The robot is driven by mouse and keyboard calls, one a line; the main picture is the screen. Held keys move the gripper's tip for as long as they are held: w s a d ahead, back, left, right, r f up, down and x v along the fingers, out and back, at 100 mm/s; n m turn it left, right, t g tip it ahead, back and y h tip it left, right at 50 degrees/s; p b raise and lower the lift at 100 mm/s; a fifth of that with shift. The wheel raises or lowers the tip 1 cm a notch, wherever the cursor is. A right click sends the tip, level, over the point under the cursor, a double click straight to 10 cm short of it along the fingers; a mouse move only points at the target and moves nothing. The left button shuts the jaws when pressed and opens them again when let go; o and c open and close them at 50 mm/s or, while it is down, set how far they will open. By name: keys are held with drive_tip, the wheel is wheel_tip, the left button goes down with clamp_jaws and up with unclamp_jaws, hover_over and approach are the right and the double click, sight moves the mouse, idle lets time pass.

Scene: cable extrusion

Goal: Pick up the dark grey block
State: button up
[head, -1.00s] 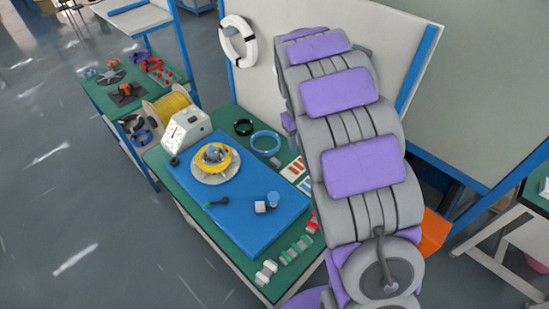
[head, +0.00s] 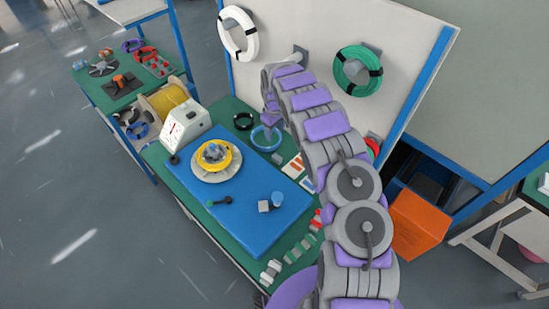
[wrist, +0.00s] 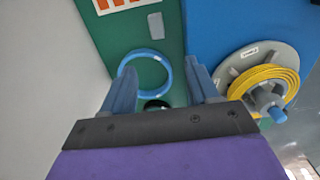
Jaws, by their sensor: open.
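A small grey block (wrist: 156,25) lies on the green table top in the wrist view, beyond the blue cable ring (wrist: 147,70). In the head view the block (head: 278,158) shows at the near side of the ring (head: 257,146), next to the blue mat. My gripper (wrist: 163,71) is open and empty, its two fingers pointing down toward the table over the ring area. The block is apart from the fingers, ahead of them in the wrist view. In the head view my gripper (head: 268,132) partly hides the ring.
The blue mat (head: 240,232) carries a yellow cable spool (head: 217,156), a dark green-ended tool (head: 220,202) and a small grey-blue part (head: 264,206). A white dial box (head: 186,126) stands behind. A white panel (head: 310,30) with hung coils rises beside my arm.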

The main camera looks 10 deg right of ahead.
hover_over(276, 157)
drive_tip(key=d, duration=0.1)
wheel_tip(276, 157, down, 5)
drive_tip(key=f, duration=0.2)
drive_tip(key=a+f, duration=0.1)
drive_tip(key=f, duration=0.2)
drive_tip(key=f+b, duration=0.1)
drive_tip(key=f, duration=0.1)
drive_tip(key=shift+w+a+f, duration=0.15)
drive_tip(key=shift+w+f, duration=0.05)
drive_tip(key=f, duration=0.3)
drive_tip(key=d+f, duration=0.1)
drive_tip(key=shift+s+d+f, duration=0.1)
drive_tip(key=shift+s+f, duration=0.15)
drive_tip(key=shift+f, duration=0.05)
drive_tip(key=shift+a+f, duration=0.2)
drive_tip(key=shift+f, duration=0.05)
drive_tip(key=shift+a, duration=0.1)
